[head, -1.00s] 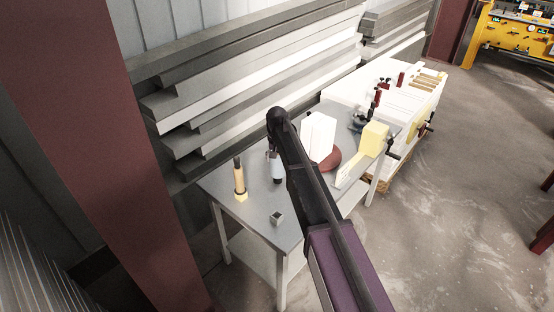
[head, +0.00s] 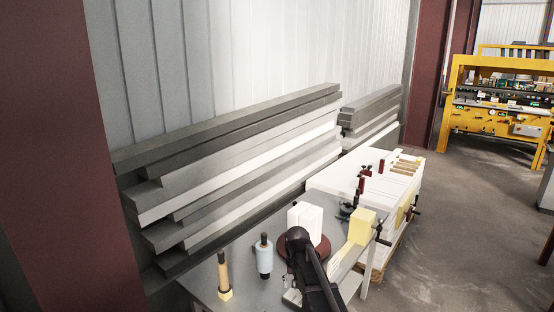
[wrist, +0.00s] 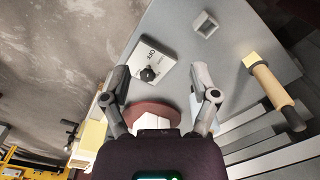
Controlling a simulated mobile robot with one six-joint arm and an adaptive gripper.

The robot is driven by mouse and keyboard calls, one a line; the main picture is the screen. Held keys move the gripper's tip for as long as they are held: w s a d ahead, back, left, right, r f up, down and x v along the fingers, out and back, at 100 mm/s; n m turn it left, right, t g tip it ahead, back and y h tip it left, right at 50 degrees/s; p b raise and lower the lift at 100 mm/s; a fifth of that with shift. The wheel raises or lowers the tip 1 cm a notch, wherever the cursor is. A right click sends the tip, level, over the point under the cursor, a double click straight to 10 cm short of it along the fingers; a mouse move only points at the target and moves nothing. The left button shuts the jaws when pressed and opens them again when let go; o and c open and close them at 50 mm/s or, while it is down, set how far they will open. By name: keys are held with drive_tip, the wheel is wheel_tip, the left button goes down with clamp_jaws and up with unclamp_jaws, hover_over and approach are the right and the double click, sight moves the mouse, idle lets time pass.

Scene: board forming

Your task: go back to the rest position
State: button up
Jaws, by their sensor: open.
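My gripper (wrist: 160,80) is open in the wrist view, its two fingers spread apart with nothing between the tips. It hangs above the grey table (wrist: 232,60). Below the fingers lies a light grey box with a black knob (wrist: 148,73) and printed lettering. A dark red disc (wrist: 152,111) shows nearer the wrist. In the head view my arm (head: 315,275) reaches in from the bottom, in front of the disc (head: 325,248) and the white block (head: 306,222). The fingers are not clear in that view.
On the table stand a wooden-handled tool (head: 224,275), a pale blue bottle (head: 264,258) and a yellow block (head: 362,228). A small grey cup (wrist: 205,25) sits near the table edge. Stacked boards (head: 240,150) line the wall. Open floor (head: 450,240) lies at the right.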

drive_tip(key=s+d+f+b, duration=0.2)
drive_tip(key=s+d, duration=0.3)
drive_tip(key=s, duration=0.4)
drive_tip(key=s+d+f+b, duration=0.2)
drive_tip(key=s+d, duration=0.4)
drive_tip(key=s, duration=0.4)
drive_tip(key=shift+f, duration=0.6)
idle(0.4)
drive_tip(key=shift+c, duration=1.4)
